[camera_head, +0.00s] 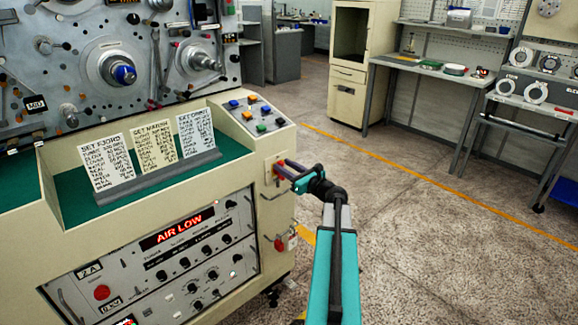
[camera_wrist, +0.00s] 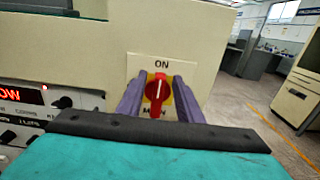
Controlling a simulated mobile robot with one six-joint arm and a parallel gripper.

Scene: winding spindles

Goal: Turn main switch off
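The main switch (camera_wrist: 157,92) is a red rotary knob on a yellow disc, set on a cream plate marked "ON" above it. In the wrist view the knob stands about upright, its white mark toward "ON"; the lettering below is partly hidden. My gripper (camera_wrist: 158,100) has its two purple fingers on either side of the knob, with gaps visible, so it looks open around it. In the head view my gripper (camera_head: 291,176) reaches the right end of the cream machine, and its fingers mostly hide the switch.
The cream machine (camera_head: 262,130) carries a button panel (camera_head: 256,116), a display reading "AIR LOW" (camera_head: 178,230) and three cards on a green ledge. A red-handled part (camera_head: 281,244) sits below the switch. Open floor (camera_head: 420,230) lies to the right, before a workbench (camera_head: 425,68).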

